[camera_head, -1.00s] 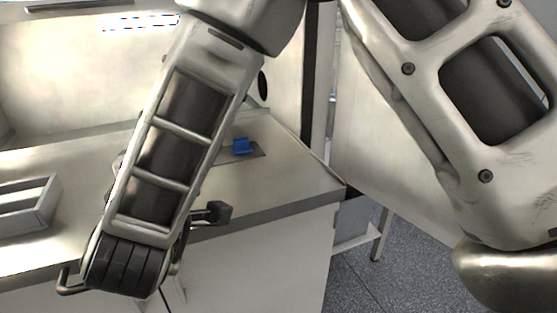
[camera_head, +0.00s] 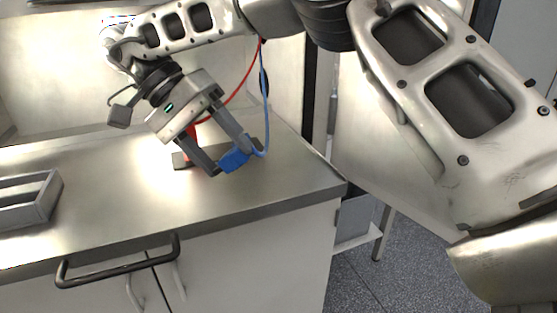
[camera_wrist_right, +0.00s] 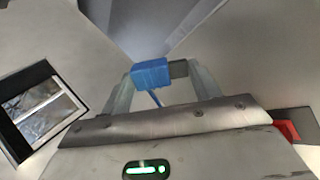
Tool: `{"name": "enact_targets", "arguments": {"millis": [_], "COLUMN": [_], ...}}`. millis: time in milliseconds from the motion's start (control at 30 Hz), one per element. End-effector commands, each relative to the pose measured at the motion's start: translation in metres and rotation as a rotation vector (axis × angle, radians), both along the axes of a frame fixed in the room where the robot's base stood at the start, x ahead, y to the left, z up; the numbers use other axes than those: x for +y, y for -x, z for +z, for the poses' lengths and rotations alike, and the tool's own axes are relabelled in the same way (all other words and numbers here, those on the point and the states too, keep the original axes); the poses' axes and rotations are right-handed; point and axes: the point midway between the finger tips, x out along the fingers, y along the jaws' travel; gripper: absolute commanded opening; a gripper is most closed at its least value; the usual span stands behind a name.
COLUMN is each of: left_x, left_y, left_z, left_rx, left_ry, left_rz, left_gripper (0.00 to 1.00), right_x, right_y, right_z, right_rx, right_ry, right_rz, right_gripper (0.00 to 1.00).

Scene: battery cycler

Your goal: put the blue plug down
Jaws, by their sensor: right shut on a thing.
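The blue plug (camera_head: 235,160) is between the fingertips of my right gripper (camera_head: 232,159), just above the bench in the head view. A blue cable (camera_head: 266,110) runs up from it. The right wrist view also shows the blue plug (camera_wrist_right: 150,73) at the fingertips, with its cable hanging toward the palm. My right gripper is shut on it. Whether the plug touches the surface below cannot be told. My left gripper is not in view.
A red plug (camera_head: 190,133) with a red cable stands behind the fingers. A grey tray (camera_head: 52,200) is at the left. The bench front is clear.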

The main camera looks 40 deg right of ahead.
Motion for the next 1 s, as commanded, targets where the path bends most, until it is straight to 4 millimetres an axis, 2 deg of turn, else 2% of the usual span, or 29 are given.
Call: {"name": "enact_targets", "arguments": {"millis": [567,767,1000], "left_x": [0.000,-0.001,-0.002], "left_y": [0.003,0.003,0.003], "left_z": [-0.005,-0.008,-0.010], "left_rx": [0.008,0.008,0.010], "left_ry": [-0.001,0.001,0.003], "left_rz": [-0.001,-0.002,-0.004], "left_gripper": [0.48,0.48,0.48], "right_x": [-0.024,-0.039,-0.058], "right_y": [0.027,0.047,0.078], "right_z": [0.008,0.022,0.044], "right_rx": [-0.253,-0.454,-0.685], "right_ry": [-0.089,-0.053,0.089], "right_rz": [-0.778,-1.175,-1.608], "right_gripper": [0.38,0.38,0.38]}}
